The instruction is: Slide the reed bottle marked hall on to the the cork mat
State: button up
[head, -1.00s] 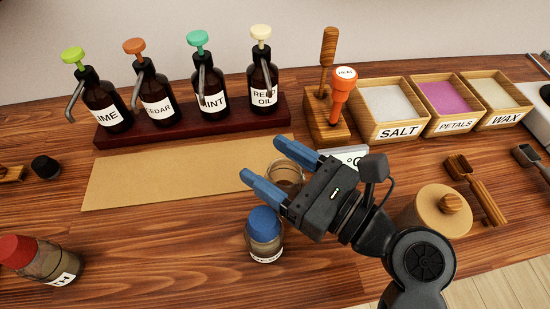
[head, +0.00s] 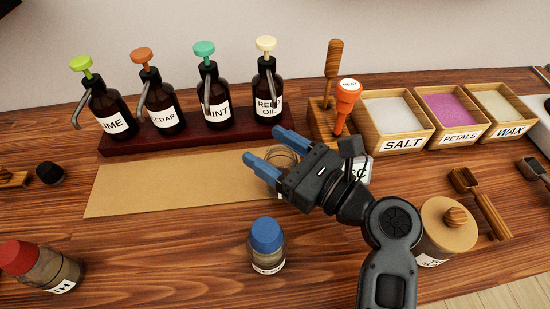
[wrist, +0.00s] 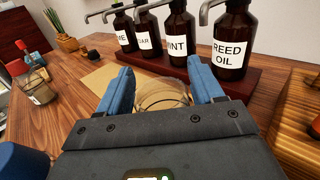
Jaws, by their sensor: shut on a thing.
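A clear glass bottle with an open round rim (wrist: 163,96) stands between the two blue fingers of my gripper (wrist: 161,90). My gripper (head: 263,149) is shut on it, and the bottle (head: 283,157) shows partly behind the fingers in the head view. Its label is hidden, so I cannot read whether it says hall. The tan cork mat (head: 170,185) lies left of the bottle. The bottle is at the mat's right end; how much of its base is on the mat is hidden. A blue-capped bottle (head: 267,245) stands in front, its label unreadable.
Several pump bottles stand on a dark red rack (head: 200,138) behind the mat. A red-capped bottle (head: 38,265) is front left, a black cap-like piece (head: 50,172) left of the mat. A wooden-lidded jar (head: 448,225) is at the right. Most of the mat is bare.

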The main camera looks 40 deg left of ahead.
jog(key=w+a, duration=0.4)
jog(key=shift+a+b, duration=0.35)
dwell(0.3)
jog(key=shift+f, duration=0.55)
dwell(0.3)
jog(key=o, duration=1.4)
jog(key=shift+b, duration=0.3)
jog(key=shift+f, duration=0.1)
jog(key=d+r, duration=0.3)
jog(key=d, duration=0.1)
jog(key=d+r, duration=0.3)
jog(key=r, duration=0.1)
jog(key=d+r, duration=0.4)
jog(key=shift+w+d, duration=0.3)
jog(key=shift+w, duration=0.1)
